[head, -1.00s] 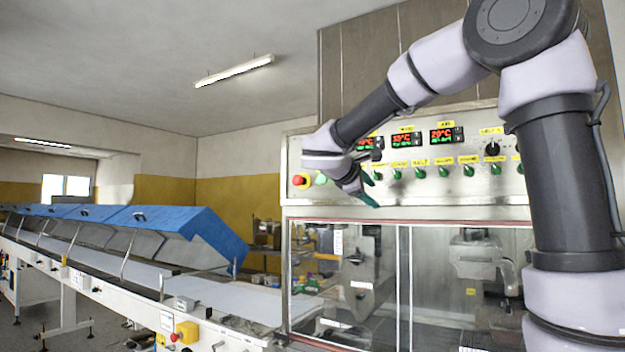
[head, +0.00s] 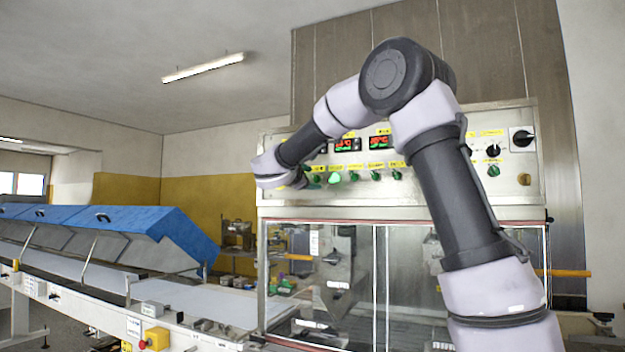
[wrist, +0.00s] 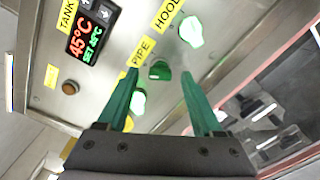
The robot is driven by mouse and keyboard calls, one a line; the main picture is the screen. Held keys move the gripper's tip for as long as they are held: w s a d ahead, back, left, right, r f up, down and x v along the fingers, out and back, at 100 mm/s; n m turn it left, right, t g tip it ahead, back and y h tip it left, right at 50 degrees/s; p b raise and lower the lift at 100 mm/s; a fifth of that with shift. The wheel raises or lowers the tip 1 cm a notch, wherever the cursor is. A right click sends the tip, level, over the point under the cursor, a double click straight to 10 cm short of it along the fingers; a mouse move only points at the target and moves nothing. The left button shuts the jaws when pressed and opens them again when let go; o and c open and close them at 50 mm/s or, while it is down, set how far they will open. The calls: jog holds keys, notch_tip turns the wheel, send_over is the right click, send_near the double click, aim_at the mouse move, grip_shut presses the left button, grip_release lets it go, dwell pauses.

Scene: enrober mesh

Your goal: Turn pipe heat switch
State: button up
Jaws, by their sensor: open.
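The pipe heat switch (wrist: 160,70) is a small dark green knob beside the yellow PIPE label (wrist: 140,51) in the wrist view. My gripper (wrist: 158,75) is open, with its green fingers pointing at the panel and the knob showing between the fingertips. I cannot tell whether the fingers touch the panel. In the head view my wrist (head: 272,170) is at the left end of the control panel (head: 520,185); the fingers are mostly hidden there, and I cannot tell which knob is the pipe switch.
A bright green switch (wrist: 190,31) by the HOOD label and another bright one (wrist: 138,101) by the left finger flank the knob. The tank display (wrist: 93,27) reads 45°C. Below the panel is a glazed cabinet (head: 350,270). A blue-covered conveyor (head: 160,225) stands left.

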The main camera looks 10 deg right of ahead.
jog(key=shift+w+d, duration=0.35)
jog(key=shift+w, duration=0.05)
jog(key=shift+c, duration=0.3)
grip_shut()
jog(key=shift+m, duration=0.4)
jog(key=m, duration=0.5)
jog(key=shift+f, duration=0.1)
jog(key=m, duration=0.6)
jog(key=shift+f, duration=0.1)
